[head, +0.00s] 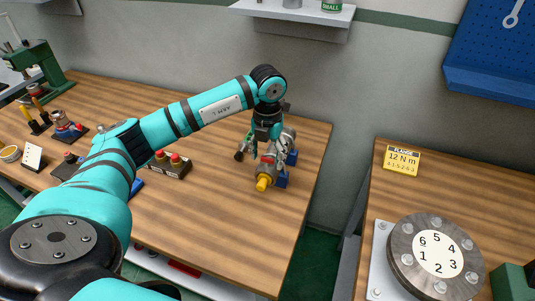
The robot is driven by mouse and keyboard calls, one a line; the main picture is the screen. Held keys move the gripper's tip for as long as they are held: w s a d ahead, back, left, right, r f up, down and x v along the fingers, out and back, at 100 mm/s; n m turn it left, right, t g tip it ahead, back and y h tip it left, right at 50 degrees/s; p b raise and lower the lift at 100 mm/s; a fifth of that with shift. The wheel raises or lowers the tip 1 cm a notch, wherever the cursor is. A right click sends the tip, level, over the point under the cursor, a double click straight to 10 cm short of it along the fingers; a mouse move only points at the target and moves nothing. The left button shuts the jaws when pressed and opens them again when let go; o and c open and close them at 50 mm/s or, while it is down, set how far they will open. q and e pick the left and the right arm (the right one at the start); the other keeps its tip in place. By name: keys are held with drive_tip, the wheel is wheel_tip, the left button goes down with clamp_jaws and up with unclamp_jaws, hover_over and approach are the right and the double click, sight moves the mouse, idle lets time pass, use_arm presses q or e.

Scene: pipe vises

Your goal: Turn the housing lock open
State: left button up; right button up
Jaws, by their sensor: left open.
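A small pipe assembly, which looks like the housing, lies on the right part of the left wooden bench. It has a yellow end (264,183) toward me, a red part behind it and grey metal further back. Blue blocks (282,179), probably vise parts, stand beside it. My left gripper (271,155) points down over the middle of the assembly, with its fingers open around or just above it. I cannot tell whether they touch it. The gripper hides part of the assembly, and I cannot pick out the lock itself. My right gripper is not in view.
A box with red buttons (171,165) sits left of the assembly, under my forearm. A green press (38,68) and small tools stand at the far left. A gap separates this bench from the right one, which holds a numbered flange (408,258) and yellow card (402,159).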

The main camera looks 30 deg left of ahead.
sight(267, 158)
use_arm(q)
wheel_tip(267, 158, up, 12)
idle(0.5)
